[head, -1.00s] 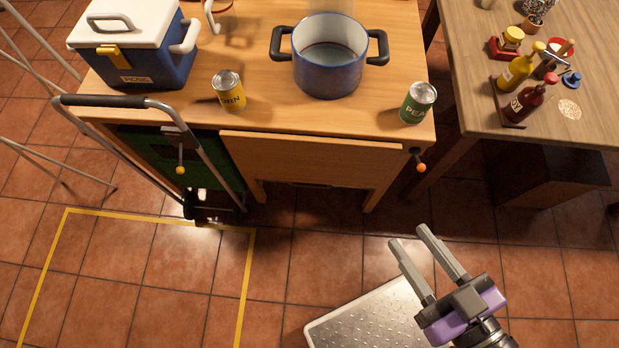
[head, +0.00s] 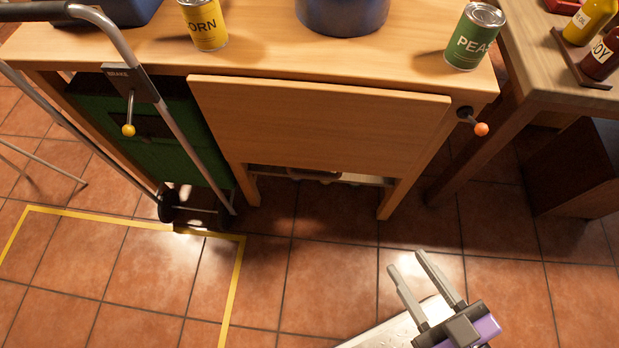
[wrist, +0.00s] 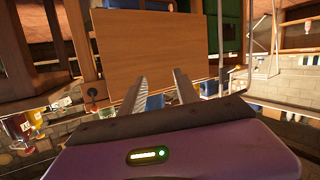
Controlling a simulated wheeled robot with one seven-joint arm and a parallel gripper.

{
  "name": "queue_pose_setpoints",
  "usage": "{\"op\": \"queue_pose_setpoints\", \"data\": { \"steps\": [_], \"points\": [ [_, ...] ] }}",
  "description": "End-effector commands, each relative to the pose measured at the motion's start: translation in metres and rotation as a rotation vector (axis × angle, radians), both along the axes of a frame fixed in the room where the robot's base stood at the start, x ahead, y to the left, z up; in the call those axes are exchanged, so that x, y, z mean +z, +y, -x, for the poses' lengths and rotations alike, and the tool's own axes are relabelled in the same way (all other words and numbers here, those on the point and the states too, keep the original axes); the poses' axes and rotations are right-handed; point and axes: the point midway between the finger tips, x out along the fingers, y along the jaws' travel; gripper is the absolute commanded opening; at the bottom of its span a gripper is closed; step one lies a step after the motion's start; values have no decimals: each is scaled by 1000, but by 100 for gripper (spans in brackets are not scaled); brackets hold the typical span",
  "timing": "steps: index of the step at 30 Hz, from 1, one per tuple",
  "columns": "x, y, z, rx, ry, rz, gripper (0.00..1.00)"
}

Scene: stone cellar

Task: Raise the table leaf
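The wooden table leaf (head: 315,122) hangs down from the front edge of the table (head: 270,55). In the wrist view the leaf (wrist: 150,50) fills the upper middle, beyond my fingers. An orange-knobbed lever (head: 481,129) sits on the table's front, just right of the leaf. My gripper (head: 427,274) is open and empty, below and to the right of the leaf, apart from it. It also shows in the wrist view (wrist: 160,82), its two fingers spread. The leaf's hinge and back face are hidden.
A hand truck (head: 180,125) with a yellow-knobbed brake lever (head: 129,130) stands left of the leaf. A corn can (head: 204,25), a blue pot (head: 343,12) and a peas can (head: 474,38) stand on the tabletop. Yellow tape (head: 238,285) marks the floor at left.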

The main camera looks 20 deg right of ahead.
Motion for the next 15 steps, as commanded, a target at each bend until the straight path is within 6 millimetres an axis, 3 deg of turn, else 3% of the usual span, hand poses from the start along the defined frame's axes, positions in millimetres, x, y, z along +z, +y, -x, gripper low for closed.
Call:
{"op": "queue_pose_setpoints", "data": {
  "steps": [1, 5, 7, 15],
  "points": [
    [-34, 0, -3, 3, -9, 22, 38],
    [-88, -1, -16, 23, -46, 127, 38],
    [-124, -2, -31, 43, -84, 235, 38],
    [-192, -1, -106, 127, -226, 700, 38]
  ]
}}
